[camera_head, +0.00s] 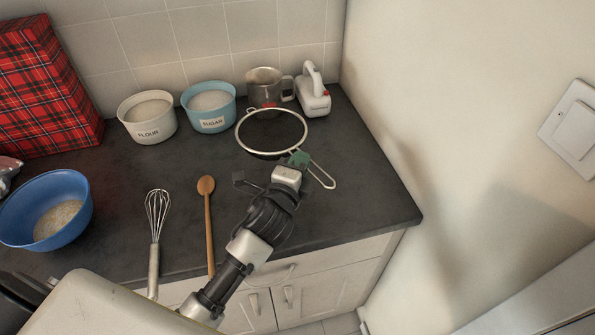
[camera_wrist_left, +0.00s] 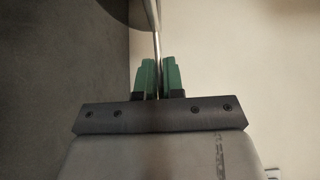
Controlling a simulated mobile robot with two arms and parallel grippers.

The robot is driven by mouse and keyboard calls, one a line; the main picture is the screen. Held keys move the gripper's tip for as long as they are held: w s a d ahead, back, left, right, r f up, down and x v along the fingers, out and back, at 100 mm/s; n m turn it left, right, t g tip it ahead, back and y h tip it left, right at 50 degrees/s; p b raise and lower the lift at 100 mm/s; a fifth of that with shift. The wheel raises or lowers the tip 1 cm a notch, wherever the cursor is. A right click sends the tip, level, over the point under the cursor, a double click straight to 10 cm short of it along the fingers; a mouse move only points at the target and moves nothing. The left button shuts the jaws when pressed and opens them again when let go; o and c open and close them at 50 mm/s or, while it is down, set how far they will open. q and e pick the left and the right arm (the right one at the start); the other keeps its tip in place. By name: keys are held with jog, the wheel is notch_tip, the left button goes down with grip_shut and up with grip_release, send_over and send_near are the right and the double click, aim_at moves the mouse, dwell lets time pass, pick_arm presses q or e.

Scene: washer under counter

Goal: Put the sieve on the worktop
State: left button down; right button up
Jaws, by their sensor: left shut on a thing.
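The sieve (camera_head: 238,133) is a round dark mesh bowl with a shiny metal rim and a wire loop handle. My left gripper (camera_head: 299,160) is shut on the sieve's handle close to the rim. In the left wrist view the green fingertips (camera_wrist_left: 158,76) pinch the thin metal handle (camera_wrist_left: 157,45), with part of the sieve at the top edge. My right gripper is not in view.
A whisk (camera_head: 155,230), wooden spoon (camera_head: 208,215) and blue bowl (camera_head: 75,190) are left. The wall closes the right side.

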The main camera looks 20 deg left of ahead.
pick_arm(q)
jog(key=shift+w+a+f, duration=0.15)
jog(key=shift+w+a, duration=0.05)
jog(key=shift+a, duration=0.1)
jog(key=shift+a+f, duration=0.1)
jog(key=shift+f, duration=0.25)
notch_tip(320, 180, down, 4)
jog(key=shift+r, duration=0.25)
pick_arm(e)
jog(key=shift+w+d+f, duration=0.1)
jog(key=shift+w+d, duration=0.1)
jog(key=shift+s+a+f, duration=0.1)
pick_arm(q)
jog(key=c, duration=1.7)
grip_release()
jog(key=shift+f+b, duration=0.15)
jog(key=shift+b, duration=0.2)
jog(key=o, duration=0.5)
jog(key=shift+c, duration=0.2)
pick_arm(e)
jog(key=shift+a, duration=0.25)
